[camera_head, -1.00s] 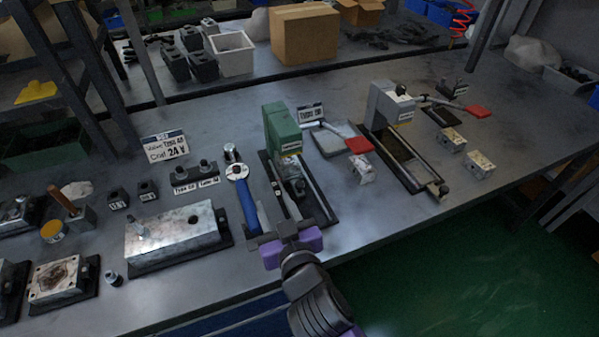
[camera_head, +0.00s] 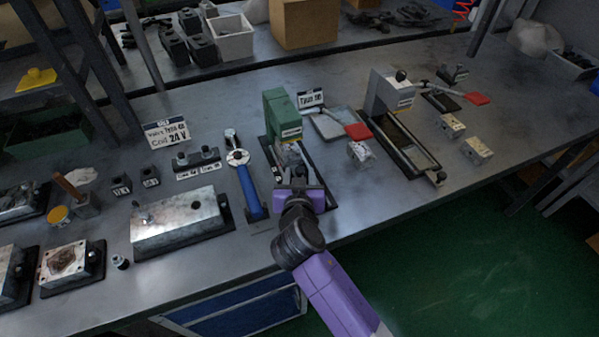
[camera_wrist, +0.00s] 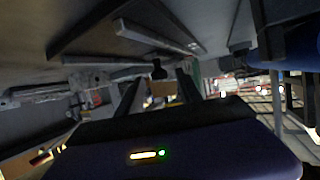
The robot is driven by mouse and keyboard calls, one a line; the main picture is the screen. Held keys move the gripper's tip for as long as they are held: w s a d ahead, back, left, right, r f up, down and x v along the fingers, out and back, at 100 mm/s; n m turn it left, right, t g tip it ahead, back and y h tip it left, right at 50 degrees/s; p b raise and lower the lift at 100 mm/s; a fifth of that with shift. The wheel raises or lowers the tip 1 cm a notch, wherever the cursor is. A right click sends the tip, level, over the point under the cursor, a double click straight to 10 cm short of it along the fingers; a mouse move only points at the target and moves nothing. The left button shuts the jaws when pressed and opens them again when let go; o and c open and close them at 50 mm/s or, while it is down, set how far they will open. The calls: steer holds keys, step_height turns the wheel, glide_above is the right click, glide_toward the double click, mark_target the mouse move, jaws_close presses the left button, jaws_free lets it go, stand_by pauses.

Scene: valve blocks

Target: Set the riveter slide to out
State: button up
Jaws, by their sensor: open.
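A green-headed machine (camera_head: 280,116) stands on the bench on a dark base with rails running to the front edge; I take it for the riveter. Its slide (camera_head: 291,158) appears to sit on the rails below the head, partly hidden by my gripper. My gripper (camera_head: 298,182) is at the front end of this base. In the wrist view my gripper (camera_wrist: 160,92) has its two dark fingers apart, with a small dark knob (camera_wrist: 158,68) between and just beyond them. I cannot tell whether the fingers touch the knob.
A grey machine (camera_head: 385,92) with a similar rail base stands to the right. A red-handled tool (camera_head: 357,131) and a metal block (camera_head: 361,153) lie between them. A blue-handled wrench (camera_head: 249,189) and a metal plate block (camera_head: 180,222) are close on the left.

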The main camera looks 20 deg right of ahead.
steer(key=shift+w+d+f, duration=0.2)
steer(key=shift+w, duration=0.25)
steer(key=shift+c, duration=0.2)
jaws_close()
stand_by(1.0)
